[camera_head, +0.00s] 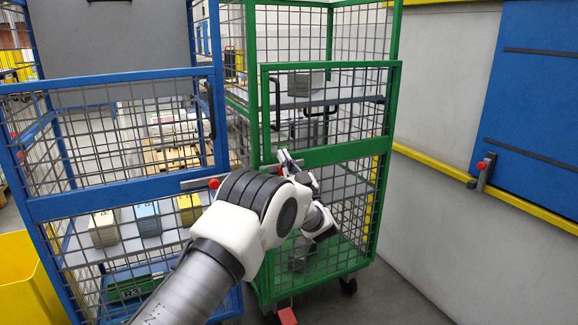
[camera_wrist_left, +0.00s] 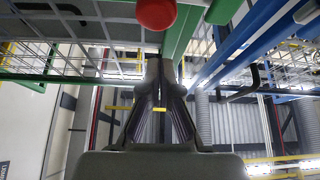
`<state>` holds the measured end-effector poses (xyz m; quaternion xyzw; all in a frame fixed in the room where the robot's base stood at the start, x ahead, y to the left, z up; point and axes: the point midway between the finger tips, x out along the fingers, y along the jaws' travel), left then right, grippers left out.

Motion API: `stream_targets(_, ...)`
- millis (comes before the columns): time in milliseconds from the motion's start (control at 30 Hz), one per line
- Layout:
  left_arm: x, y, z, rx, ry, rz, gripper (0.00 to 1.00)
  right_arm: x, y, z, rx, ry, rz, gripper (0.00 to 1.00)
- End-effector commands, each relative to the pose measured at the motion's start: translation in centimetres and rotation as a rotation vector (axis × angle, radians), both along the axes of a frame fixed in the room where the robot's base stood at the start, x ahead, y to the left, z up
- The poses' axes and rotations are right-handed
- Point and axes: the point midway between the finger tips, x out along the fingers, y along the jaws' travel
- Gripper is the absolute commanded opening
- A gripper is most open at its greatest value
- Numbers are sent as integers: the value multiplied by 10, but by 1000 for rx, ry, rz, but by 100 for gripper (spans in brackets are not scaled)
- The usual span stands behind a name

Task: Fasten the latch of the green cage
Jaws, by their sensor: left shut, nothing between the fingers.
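The green cage (camera_head: 264,92) stands in the middle of the head view, its mesh gate (camera_head: 330,156) facing me. My left gripper (camera_head: 287,158) is at the gate's left edge, at the height of the green crossbar, in front of the cage. In the left wrist view, its fingers (camera_wrist_left: 160,68) are together with nothing between them. A red knob (camera_wrist_left: 156,12) is just beyond the fingertips there, close to a green bar (camera_wrist_left: 181,30). I cannot tell whether they touch. My arm largely hides the latch in the head view, so its position is unclear. My right gripper is not visible.
A blue cage (camera_head: 120,188) with small boxes stands close on the left; its latch has a red knob (camera_head: 214,183). A yellow bin (camera_head: 25,280) is at lower left. A wall with a yellow rail (camera_head: 430,165) runs along the right, with open floor (camera_head: 385,300) before it.

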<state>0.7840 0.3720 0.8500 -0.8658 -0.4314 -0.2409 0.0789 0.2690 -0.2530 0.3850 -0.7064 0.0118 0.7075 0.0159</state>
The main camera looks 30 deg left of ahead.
Motion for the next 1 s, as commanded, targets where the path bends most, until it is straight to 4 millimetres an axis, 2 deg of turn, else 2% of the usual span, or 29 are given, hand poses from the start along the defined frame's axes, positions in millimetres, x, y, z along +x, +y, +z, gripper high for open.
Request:
stream_targets(200, -26, -42, -25, 3, 5, -2, 0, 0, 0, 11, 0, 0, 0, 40)
stream_targets(400, -43, -67, -42, 1, 0, -2, 0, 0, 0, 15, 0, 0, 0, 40)
stream_targets(533, -48, -74, -47, 1, 0, -1, 0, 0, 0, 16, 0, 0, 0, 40)
stream_targets(1000, -48, -74, -48, 1, 1, 0, 0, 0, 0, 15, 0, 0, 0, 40)
